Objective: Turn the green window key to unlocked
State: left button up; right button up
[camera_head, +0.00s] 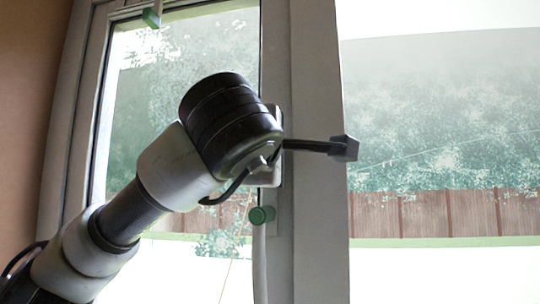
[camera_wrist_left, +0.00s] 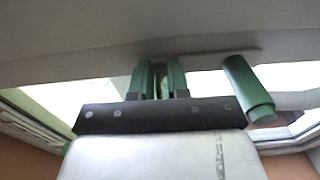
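In the head view my left arm reaches across the window, and my left gripper is hidden behind its black wrist. In the left wrist view my left gripper (camera_wrist_left: 161,80) points at the pale window frame (camera_wrist_left: 90,58), its two green-faced fingers close together. Something dark shows in the narrow gap between them; I cannot tell whether it is gripped. A green cylinder (camera_wrist_left: 248,90) stands out from the frame beside the fingers, apart from them. It also shows in the head view (camera_head: 262,215), below my wrist. I cannot tell whether it is the key. My right gripper is not in view.
A second green piece (camera_head: 152,18) is on the window at the top left. A pale upright tube (camera_head: 260,265) runs down below the green cylinder. Glass panes (camera_head: 440,110) lie on both sides of the upright frame. A brown wall (camera_head: 25,100) is at the far left.

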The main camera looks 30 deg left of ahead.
pick_arm(q)
jog(key=shift+o, duration=1.1)
jog(key=shift+d, duration=0.1)
jog(key=b+v, duration=0.4)
jog(key=v, duration=0.7)
jog(key=shift+w, duration=0.1)
